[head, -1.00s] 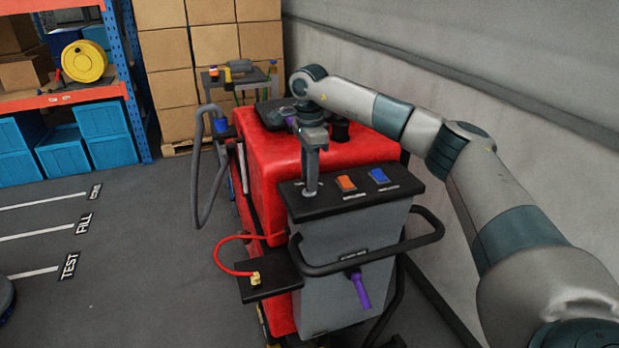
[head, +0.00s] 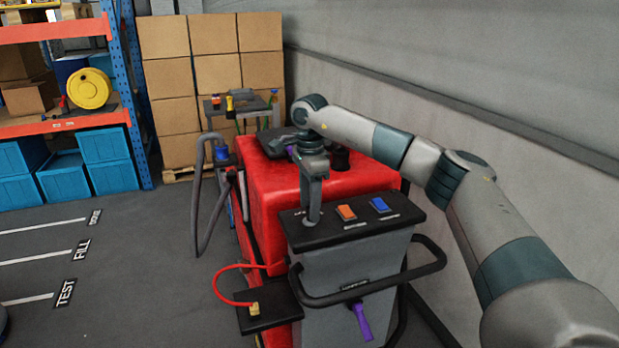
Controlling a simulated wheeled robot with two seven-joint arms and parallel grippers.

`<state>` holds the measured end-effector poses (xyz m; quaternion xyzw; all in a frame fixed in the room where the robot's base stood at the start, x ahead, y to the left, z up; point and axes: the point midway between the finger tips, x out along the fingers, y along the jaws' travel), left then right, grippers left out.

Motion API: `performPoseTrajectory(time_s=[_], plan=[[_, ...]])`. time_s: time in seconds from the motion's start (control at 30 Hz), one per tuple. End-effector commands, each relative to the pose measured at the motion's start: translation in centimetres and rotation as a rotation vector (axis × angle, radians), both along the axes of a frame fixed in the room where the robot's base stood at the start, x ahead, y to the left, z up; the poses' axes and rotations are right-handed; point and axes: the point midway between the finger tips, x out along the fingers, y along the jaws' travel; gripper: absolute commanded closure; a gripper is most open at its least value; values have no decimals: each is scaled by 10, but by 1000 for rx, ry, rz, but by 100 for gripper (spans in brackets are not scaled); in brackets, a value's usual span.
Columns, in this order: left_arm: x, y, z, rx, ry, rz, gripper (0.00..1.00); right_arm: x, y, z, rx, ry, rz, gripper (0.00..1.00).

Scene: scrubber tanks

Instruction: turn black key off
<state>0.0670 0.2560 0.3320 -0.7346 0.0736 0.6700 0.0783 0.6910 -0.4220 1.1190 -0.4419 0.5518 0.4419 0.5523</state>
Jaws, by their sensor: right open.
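The red and grey scrubber machine (head: 262,195) stands in the middle, with a black control panel (head: 365,226) on top of its grey rear housing. My right gripper (head: 313,218) points down at the left end of this panel, left of the orange switch. Its jaws are open, though the gap between the fingers is hard to see from here. The black key cannot be made out; the gripper covers the spot at the panel's left end. My left gripper is not in view.
An orange rocker switch (head: 346,212) and a blue one (head: 380,205) sit on the panel right of the gripper. A black handlebar (head: 440,258) wraps the housing, with a purple handle (head: 361,322) below. A wall runs close along the right; the floor at left is open.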

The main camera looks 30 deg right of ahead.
Motion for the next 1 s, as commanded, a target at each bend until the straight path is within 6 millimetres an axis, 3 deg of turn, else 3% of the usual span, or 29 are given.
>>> performPoseTrajectory(time_s=[0.27, 0.7, 1.0], plan=[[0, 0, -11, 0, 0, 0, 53, 1, 0, 26, 0, -3, 0, 53], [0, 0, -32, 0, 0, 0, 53, 1, 1, 113, 2, -5, 0, 53], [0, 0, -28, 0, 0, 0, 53, 1, 1, 156, -1, -3, 0, 53]])
